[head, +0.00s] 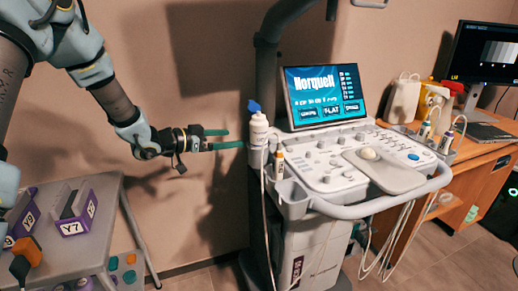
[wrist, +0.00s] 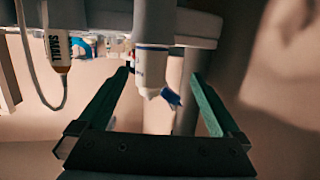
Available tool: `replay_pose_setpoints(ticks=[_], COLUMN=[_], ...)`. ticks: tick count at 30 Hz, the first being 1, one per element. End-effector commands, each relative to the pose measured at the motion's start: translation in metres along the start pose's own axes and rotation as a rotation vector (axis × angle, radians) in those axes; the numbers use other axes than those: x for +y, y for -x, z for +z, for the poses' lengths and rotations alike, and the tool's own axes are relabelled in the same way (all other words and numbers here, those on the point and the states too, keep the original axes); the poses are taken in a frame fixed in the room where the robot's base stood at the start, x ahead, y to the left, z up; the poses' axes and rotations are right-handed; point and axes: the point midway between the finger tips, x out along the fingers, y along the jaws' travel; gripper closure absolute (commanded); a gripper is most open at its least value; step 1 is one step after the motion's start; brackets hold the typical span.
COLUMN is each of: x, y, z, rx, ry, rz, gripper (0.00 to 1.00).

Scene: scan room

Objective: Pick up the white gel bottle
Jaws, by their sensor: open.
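The white gel bottle (head: 259,132) with a blue tip stands upright in a holder at the left edge of the ultrasound machine (head: 330,175). Its lower part is hidden by the holder. My gripper (head: 237,139) is open and empty, level with the bottle and just to its left in the head view. In the wrist view the scene appears upside down. There the bottle (wrist: 153,62) shows between the two green fingers of my gripper (wrist: 159,76), with its blue tip pointing down. I cannot tell whether the fingertips reach past the bottle.
A screen (head: 323,95) stands behind. A grey table with purple holders (head: 75,214) is at left. A wooden desk (head: 480,165) with bottles is at right.

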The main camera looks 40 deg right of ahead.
Motion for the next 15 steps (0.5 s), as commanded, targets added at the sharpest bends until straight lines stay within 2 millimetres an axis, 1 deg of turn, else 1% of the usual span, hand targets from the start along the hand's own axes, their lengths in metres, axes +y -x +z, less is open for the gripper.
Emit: replay_pose_setpoints(ticks=[1,3,9,15], x=[0.005,0.008,0.009,0.009], y=[-0.008,-0.018,-0.048,-0.062], z=[0.0,-0.002,-0.004,-0.003], rx=[0.013,0.02,0.02,0.018], ry=[-0.002,-0.002,-0.004,-0.003], rz=[0.021,0.033,0.031,0.028], gripper=[0.0,0.0,0.0,0.0])
